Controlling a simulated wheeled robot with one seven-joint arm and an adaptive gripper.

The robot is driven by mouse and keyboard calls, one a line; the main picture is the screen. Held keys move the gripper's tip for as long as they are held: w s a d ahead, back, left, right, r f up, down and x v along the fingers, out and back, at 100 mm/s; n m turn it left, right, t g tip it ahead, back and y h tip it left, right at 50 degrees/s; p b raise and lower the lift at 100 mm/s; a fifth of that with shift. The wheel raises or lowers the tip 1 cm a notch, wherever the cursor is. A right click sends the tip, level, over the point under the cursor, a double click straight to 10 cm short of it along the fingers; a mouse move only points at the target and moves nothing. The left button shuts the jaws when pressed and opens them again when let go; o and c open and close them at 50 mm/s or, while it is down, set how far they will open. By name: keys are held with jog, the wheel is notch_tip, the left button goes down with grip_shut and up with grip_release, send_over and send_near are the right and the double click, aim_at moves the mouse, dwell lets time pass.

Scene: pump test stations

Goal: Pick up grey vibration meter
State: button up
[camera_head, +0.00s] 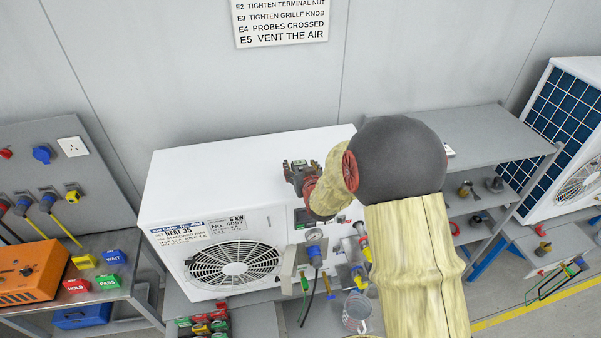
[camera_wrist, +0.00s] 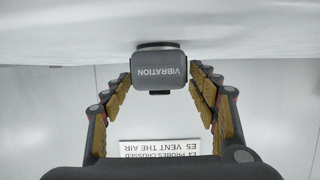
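The grey vibration meter (camera_wrist: 159,71) is a small dark grey block with the word VIBRATION, upside down in the wrist view. A round dark base on it meets the white top of the heat pump unit (camera_wrist: 70,30). My gripper (camera_wrist: 160,80) is open, with its yellow-padded fingers on both sides of the meter. The gaps between pads and meter look narrow, and I cannot see clear contact. In the head view my gripper (camera_head: 299,168) is low over the unit's top (camera_head: 220,165), and the meter is largely hidden by it.
A sign (camera_head: 281,20) hangs on the wall behind. A gauge (camera_head: 314,250) and hoses stand in front of the unit. A bench with an orange box (camera_head: 30,272) is at left, a grey shelf (camera_head: 470,138) at right. The unit's top left is clear.

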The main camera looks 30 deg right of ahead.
jog(key=shift+c, duration=1.2)
jog(key=c, duration=1.1)
jog(key=shift+r, duration=0.1)
grip_shut()
